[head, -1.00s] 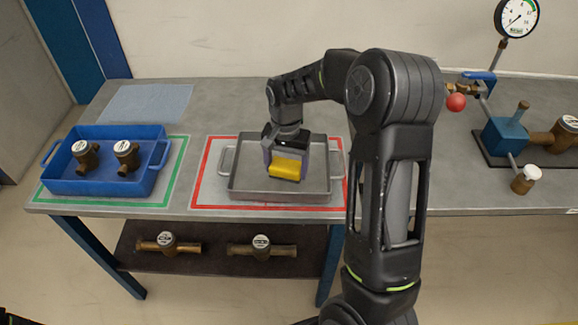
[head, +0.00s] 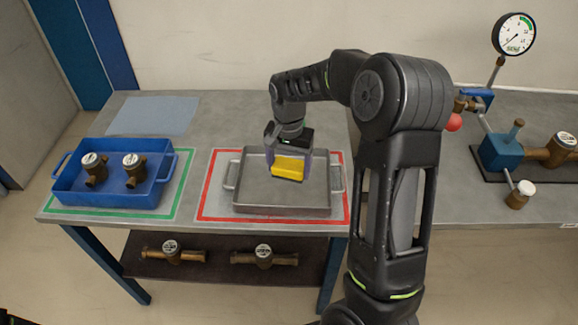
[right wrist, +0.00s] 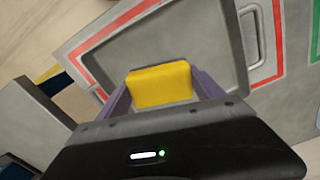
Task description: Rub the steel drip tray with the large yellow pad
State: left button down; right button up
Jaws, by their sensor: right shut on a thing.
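The steel drip tray (head: 312,203) lies inside the red outline on the bench, with a handle at each end. I cannot tell whether the pad's underside touches the tray floor. My left gripper is not in view.
A blue crate (head: 115,200) with two brass meters stands inside the green outline at left. A blue-grey cloth (head: 153,115) lies behind it. A test rig with a gauge (head: 514,34) and blue valve (head: 499,150) stands at right. More meters lie on the lower shelf (head: 215,262).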

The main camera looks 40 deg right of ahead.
jog(key=shift+r+p, duration=1.1)
jog(key=shift+r, duration=0.45)
